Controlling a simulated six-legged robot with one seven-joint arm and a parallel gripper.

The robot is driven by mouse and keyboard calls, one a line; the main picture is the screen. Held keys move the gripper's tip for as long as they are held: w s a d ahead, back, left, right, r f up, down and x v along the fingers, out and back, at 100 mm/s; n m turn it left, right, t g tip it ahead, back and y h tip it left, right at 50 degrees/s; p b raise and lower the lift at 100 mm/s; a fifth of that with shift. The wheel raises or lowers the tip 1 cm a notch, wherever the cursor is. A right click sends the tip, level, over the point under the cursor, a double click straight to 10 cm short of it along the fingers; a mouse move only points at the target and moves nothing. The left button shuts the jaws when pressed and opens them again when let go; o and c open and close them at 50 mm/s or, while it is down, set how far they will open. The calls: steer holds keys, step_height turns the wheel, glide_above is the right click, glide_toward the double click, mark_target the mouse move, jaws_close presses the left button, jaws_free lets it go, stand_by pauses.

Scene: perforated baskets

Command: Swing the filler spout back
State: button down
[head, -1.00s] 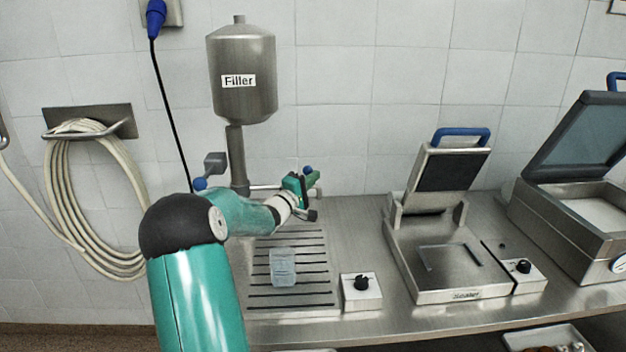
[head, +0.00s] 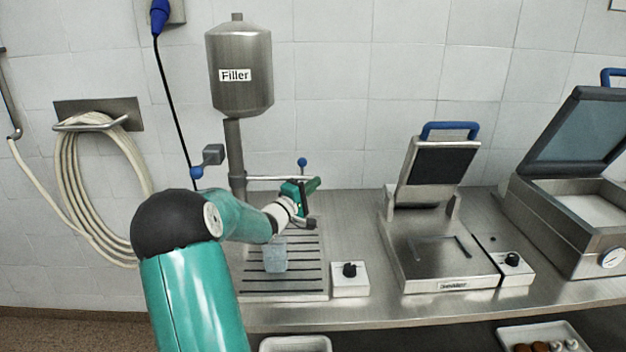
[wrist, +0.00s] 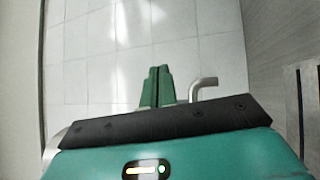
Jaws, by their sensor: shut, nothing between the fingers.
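The filler (head: 240,80) is a steel tank on a post against the tiled wall. Its spout (head: 265,178) is a thin pipe pointing right from the post, with a blue ball knob (head: 302,162) standing above it. My gripper (head: 315,184) is at the spout's outer end, below the knob, and partly covers the pipe. In the wrist view the green fingers (wrist: 158,84) are together and empty. The bent spout end (wrist: 204,84) is just right of them. I cannot tell whether they touch.
A pale, translucent pouch or cup (head: 275,257) is on the slotted drip tray (head: 285,283) below my arm. A knob box (head: 350,279) sits right of the tray. The sealer (head: 440,265) stands open further right. A coiled hose (head: 75,185) hangs at left.

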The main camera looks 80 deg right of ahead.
steer(key=s+a+f, duration=0.1)
steer(key=s+a, duration=0.1)
steer(key=a, duration=0.3)
steer(key=shift+a+f, duration=0.2)
steer(key=shift+a, duration=0.2)
steer(key=shift+s, duration=0.15)
